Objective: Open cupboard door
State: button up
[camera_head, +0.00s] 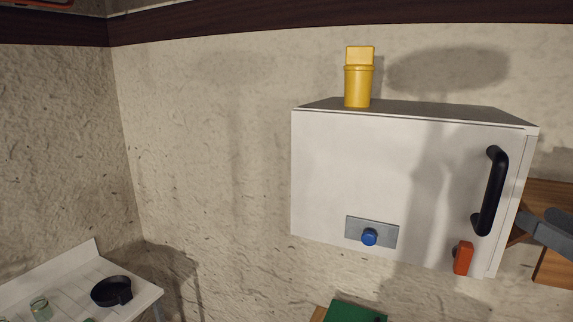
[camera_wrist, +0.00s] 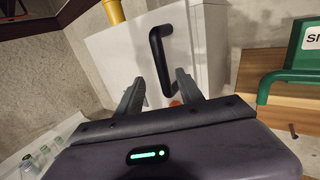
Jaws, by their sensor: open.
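The cupboard (camera_head: 390,160) is a white box on the wall, and its door looks shut. A black vertical bar handle (camera_head: 489,190) sits near the door's right edge. In the wrist view the handle (camera_wrist: 158,55) stands ahead of my gripper (camera_wrist: 160,84), with its lower part showing between the two grey fingers. The fingers are apart and hold nothing. I cannot tell the exact gap to the handle, but no contact shows. A grey piece, seemingly part of my gripper, shows at the head view's right edge, right of the cupboard.
A yellow canister (camera_head: 358,82) stands on the cupboard top. A blue knob (camera_head: 369,237) and a red block (camera_head: 463,258) are on the door's lower part. A green object (camera_wrist: 295,62) stands by wooden boards at right. A white table (camera_head: 75,288) with a black pan is lower left.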

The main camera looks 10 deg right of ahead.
aim_at(499, 197)
jog(key=w+p, duration=0.1)
jog(key=w, duration=0.9)
jog(key=shift+w+a, duration=0.1)
jog(key=shift+w, duration=0.25)
grip_shut()
dwell(0.7)
